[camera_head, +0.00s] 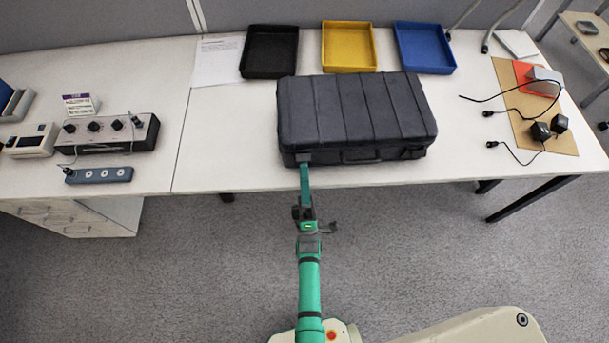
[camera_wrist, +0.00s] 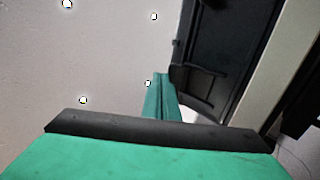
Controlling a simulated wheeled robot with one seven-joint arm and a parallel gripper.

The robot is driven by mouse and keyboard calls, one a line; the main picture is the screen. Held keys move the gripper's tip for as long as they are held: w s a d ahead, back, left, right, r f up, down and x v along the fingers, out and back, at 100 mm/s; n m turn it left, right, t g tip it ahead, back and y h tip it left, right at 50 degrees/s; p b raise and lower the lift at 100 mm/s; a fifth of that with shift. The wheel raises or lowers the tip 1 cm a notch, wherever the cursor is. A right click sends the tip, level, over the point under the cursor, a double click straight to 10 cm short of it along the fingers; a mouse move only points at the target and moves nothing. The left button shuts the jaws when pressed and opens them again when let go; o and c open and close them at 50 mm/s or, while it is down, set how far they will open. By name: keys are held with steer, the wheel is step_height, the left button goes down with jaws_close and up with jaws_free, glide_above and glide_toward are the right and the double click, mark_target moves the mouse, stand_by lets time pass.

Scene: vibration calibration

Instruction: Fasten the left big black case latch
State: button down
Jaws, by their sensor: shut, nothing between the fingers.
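The big black case (camera_head: 355,110) lies flat and closed on the white table, its front side with the handle (camera_head: 361,158) facing me. My gripper (camera_head: 304,168) is at the left end of that front side, close against it. The gripper covers the place of the left latch, so I cannot tell the latch's state or whether I touch it. In the wrist view, the dark case (camera_wrist: 212,55) fills the upper right, and the green fingers (camera_wrist: 162,96) are together beside it with nothing seen between them.
Black (camera_head: 270,76), yellow (camera_head: 349,68) and blue (camera_head: 447,68) trays stand behind the case. A control box (camera_head: 108,146) and power strip (camera_head: 98,175) are at left. A brown mat (camera_head: 562,138) with cabled devices is at right. Bare table lies on both sides of the case.

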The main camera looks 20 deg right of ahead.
steer(key=r+g, duration=0.1)
steer(key=g, duration=0.1)
steer(key=r, duration=0.1)
steer(key=shift+w+d+r+g+y, duration=0.15)
steer(key=shift+w+r+g+y, duration=0.15)
steer(key=shift+r+g, duration=0.1)
steer(key=shift+w, duration=0.1)
stand_by(0.9)
stand_by(0.4)
steer(key=shift+f, duration=0.1)
